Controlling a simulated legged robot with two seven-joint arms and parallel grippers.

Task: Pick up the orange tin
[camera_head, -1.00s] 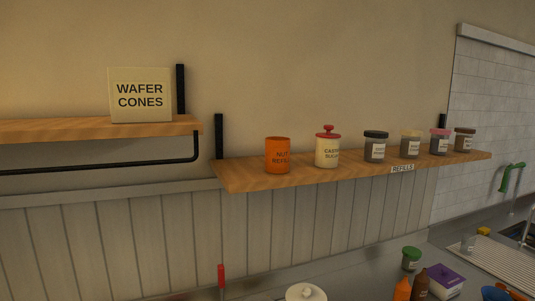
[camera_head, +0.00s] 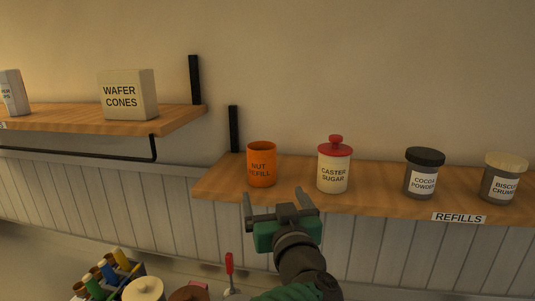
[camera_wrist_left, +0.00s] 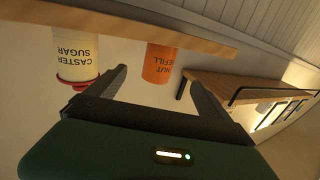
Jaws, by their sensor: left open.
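The orange tin (camera_head: 261,165), labelled "NUT REFILL", stands upright near the left end of the refills shelf (camera_head: 385,200). In the left wrist view the orange tin (camera_wrist_left: 160,64) appears upside down, beyond the fingers and roughly between them. My left gripper (camera_head: 277,195) is open and empty, just in front of the shelf's front edge, below and a little right of the tin, apart from it. It also shows in the left wrist view (camera_wrist_left: 155,82). My right gripper does not show.
A cream caster sugar jar (camera_head: 334,168) with a red lid stands right of the tin. A cocoa powder jar (camera_head: 424,175) and a biscuit crumb jar (camera_head: 502,180) stand farther right. A wafer cones box (camera_head: 128,95) is on the upper left shelf (camera_head: 165,119).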

